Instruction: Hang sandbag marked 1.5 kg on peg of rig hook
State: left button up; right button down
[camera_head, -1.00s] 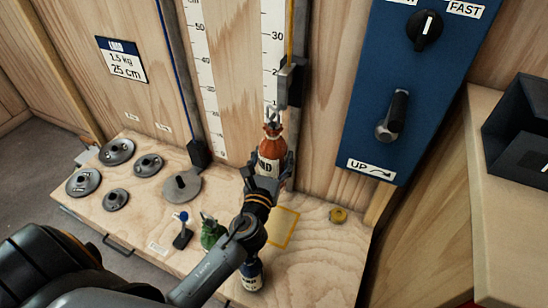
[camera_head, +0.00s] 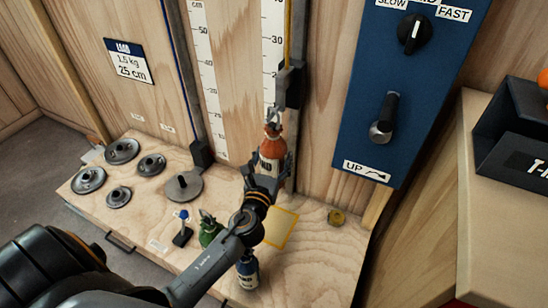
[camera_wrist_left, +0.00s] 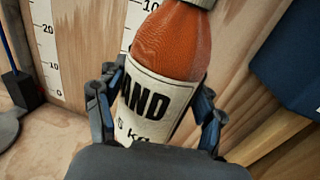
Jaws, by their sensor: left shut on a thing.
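An orange sandbag (camera_head: 273,147) with a white label is held upright in front of the measuring board. My left gripper (camera_head: 264,178) is shut on it around its label. In the left wrist view the sandbag (camera_wrist_left: 172,60) fills the middle, with a finger on each side; its label reads "AND" and part of a "kg" mark, the figure partly hidden. The rig hook (camera_head: 289,85) is a dark block on the vertical rail, just above the sandbag's top. I cannot tell whether the bag's loop is around the peg. My right gripper is not in view.
A green sandbag (camera_head: 209,230) and a dark blue one (camera_head: 247,270) stand on the wooden bench beside a yellow square outline (camera_head: 282,228). Several grey disc weights (camera_head: 122,151) lie at left. A blue control panel (camera_head: 405,100) is at right, with a dark bin (camera_head: 515,150) beyond.

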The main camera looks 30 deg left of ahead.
pick_arm(q)
jog(key=shift+r, duration=0.3)
jog(key=o, duration=1.9)
jog(key=shift+f, duration=0.5)
jog(key=shift+s, duration=0.15)
jog(key=v, duration=1.1)
jog(key=shift+s+r, duration=0.25)
jog(key=shift+s, duration=0.1)
jog(key=shift+s+d+f, duration=0.1)
jog(key=shift+d, duration=0.05)
